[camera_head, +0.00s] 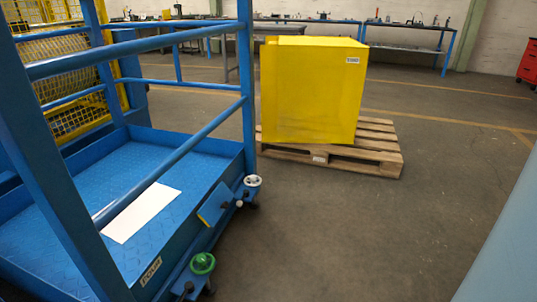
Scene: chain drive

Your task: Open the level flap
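A small blue tilted plate (214,203) sits on the outer side of the blue platform (120,175). It may be the level flap, but I cannot read any marking on it. Neither of my grippers is in view.
Blue railings (140,45) surround the platform, with a white sheet (141,212) on its floor. A yellow mesh cage (65,85) is at the left. Workbenches (405,47) line the back wall, and a red cabinet (527,65) stands far right. The grey floor (380,235) in front is clear.

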